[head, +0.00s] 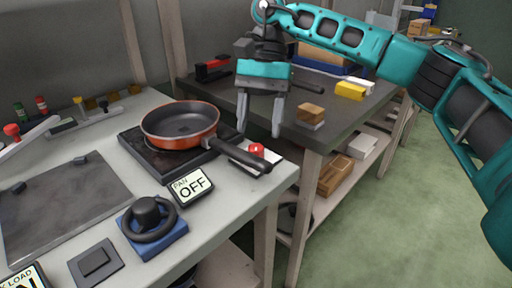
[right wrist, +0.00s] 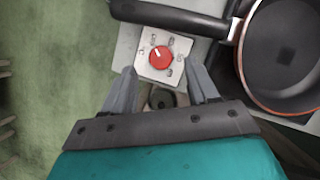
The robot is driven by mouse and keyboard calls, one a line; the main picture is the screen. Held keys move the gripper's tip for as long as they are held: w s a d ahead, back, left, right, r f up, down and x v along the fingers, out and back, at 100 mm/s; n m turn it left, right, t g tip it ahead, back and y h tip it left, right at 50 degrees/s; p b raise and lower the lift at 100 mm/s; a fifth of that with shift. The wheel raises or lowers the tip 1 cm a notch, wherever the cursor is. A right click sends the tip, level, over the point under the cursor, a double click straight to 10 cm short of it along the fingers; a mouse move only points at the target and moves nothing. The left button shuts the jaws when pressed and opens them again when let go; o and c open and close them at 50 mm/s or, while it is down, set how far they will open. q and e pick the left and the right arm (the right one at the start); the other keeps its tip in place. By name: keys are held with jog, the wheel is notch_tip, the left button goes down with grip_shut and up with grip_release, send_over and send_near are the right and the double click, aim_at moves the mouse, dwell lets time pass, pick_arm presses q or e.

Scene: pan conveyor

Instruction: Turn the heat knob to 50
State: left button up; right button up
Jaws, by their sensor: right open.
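The heat knob (head: 257,150) is red and sits on a white plate at the table's right corner. In the right wrist view the knob (right wrist: 160,57) has a white pointer mark toward the upper left; the labels around it are too small to read. My right gripper (head: 261,130) is open and empty, above the knob and apart from it. In the right wrist view its fingertips (right wrist: 161,72) lie to either side of the knob plate's lower part. My left gripper is not in view.
An orange pan (head: 182,121) stands on a black burner (head: 135,143). Its black handle (head: 238,153) reaches close to the knob plate. A sign (head: 190,187) reads PAN OFF. A black ring-shaped control on a blue base (head: 168,243) is nearer. A dark table (head: 225,90) stands behind.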

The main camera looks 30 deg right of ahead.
aim_at(256, 146)
jog(key=shift+b+x, duration=0.4)
jog(key=shift+x, duration=1.75)
jog(key=c, duration=1)
jog(key=shift+c, duration=0.2)
